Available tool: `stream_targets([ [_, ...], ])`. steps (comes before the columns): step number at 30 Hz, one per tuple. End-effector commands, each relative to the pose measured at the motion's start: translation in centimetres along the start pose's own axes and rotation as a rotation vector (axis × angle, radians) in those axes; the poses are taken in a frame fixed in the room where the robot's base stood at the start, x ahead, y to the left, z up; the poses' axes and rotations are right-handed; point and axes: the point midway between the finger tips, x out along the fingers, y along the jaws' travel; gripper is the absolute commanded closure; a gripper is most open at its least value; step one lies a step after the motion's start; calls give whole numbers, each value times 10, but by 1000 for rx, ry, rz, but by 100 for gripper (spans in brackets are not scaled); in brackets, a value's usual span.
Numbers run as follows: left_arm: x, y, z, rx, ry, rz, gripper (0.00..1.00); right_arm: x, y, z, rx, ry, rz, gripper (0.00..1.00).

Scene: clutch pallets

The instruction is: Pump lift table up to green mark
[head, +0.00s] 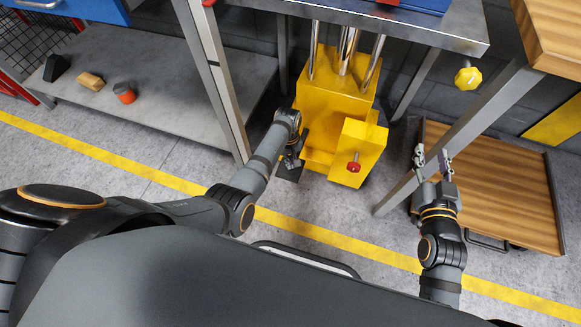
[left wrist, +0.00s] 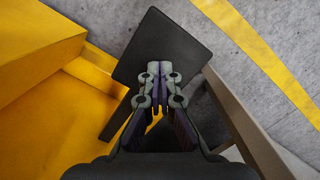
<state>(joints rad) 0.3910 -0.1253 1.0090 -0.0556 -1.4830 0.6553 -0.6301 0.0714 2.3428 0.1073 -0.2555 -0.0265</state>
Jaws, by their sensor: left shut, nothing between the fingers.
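The lift table has a yellow base (head: 335,100), chrome columns (head: 346,45) and a grey top (head: 440,28). A black pedal plate (head: 287,173) juts from the left side of the base near the floor. It also shows in the left wrist view (left wrist: 165,45), with a dark bar running down from it. My left gripper (head: 291,160) is shut and empty, with its fingertips (left wrist: 154,72) over the pedal. I cannot tell whether they touch it. My right gripper (head: 433,160) is open and empty, right of the base. I see no green mark in these views.
A red knob (head: 353,167) sits on the yellow side box. A yellow knob (head: 467,77) is at the right. A grey shelf (head: 160,110) with small parts stands left, and a wooden-topped cart (head: 505,185) right. A yellow line (head: 130,165) crosses the floor.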

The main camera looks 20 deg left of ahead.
Motion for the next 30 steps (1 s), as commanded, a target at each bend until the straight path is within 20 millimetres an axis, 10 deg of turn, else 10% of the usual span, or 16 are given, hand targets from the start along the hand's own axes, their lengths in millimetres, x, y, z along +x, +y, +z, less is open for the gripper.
stream_targets([
  [17, 68, 0, -7, 0, 0, 0, 100, 5, 1, 48, 0, -2, 0, 60],
  [30, 55, -1, -33, -1, 6, -1, 100, 6, 1, 51, 0, -2, 0, 60],
])
